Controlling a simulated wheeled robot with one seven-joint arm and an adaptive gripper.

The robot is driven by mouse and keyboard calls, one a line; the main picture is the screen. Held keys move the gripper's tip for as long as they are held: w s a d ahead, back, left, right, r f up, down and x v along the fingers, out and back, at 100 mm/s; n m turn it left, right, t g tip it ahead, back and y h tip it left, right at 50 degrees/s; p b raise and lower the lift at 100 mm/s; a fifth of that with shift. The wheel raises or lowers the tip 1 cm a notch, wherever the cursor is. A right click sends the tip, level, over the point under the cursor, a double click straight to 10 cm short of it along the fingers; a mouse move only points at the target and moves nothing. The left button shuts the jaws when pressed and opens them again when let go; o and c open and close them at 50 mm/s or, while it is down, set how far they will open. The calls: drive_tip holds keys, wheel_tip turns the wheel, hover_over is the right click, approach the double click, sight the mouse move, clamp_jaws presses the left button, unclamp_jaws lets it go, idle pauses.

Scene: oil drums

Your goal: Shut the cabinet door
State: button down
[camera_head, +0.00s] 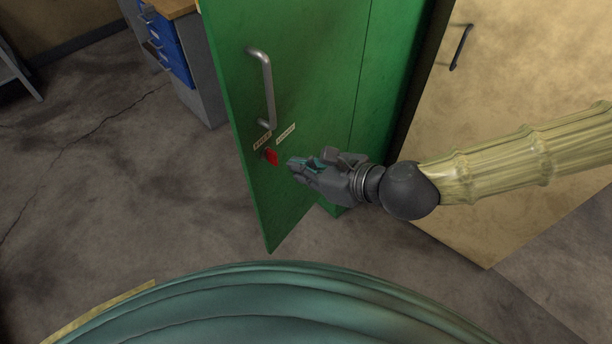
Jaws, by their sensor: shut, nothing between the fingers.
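The green cabinet door (255,95) stands open in the head view and is swung out toward me. It has a grey bar handle (268,90), two small labels and a red latch or lock piece (271,156) below the handle. The green cabinet body (385,75) is behind it to the right. My gripper (291,164) is shut and empty. Its fingertips point left, just right of the red piece and in front of the door's lower part. I cannot tell whether they touch the door.
A beige cabinet (530,110) with a dark handle stands right of the green one. A grey desk unit with blue drawers (170,45) is at the back left. The concrete floor on the left (110,170) is clear. A teal rounded surface (270,305) fills the bottom foreground.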

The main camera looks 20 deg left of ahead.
drive_tip(key=shift+a+f+b, duration=0.3)
drive_tip(key=shift+f+b, duration=0.05)
drive_tip(key=shift+b, duration=0.85)
drive_tip(key=p, duration=0.3)
approach(257, 157)
drive_tip(key=a+f, duration=0.2)
drive_tip(key=f, duration=0.1)
drive_tip(key=shift+w+a, duration=0.35)
drive_tip(key=shift+a, duration=0.05)
drive_tip(key=shift+w+a+p, duration=0.2)
drive_tip(key=shift+a+p, duration=0.1)
drive_tip(key=shift+a, duration=0.6)
drive_tip(key=shift+a, duration=0.1)
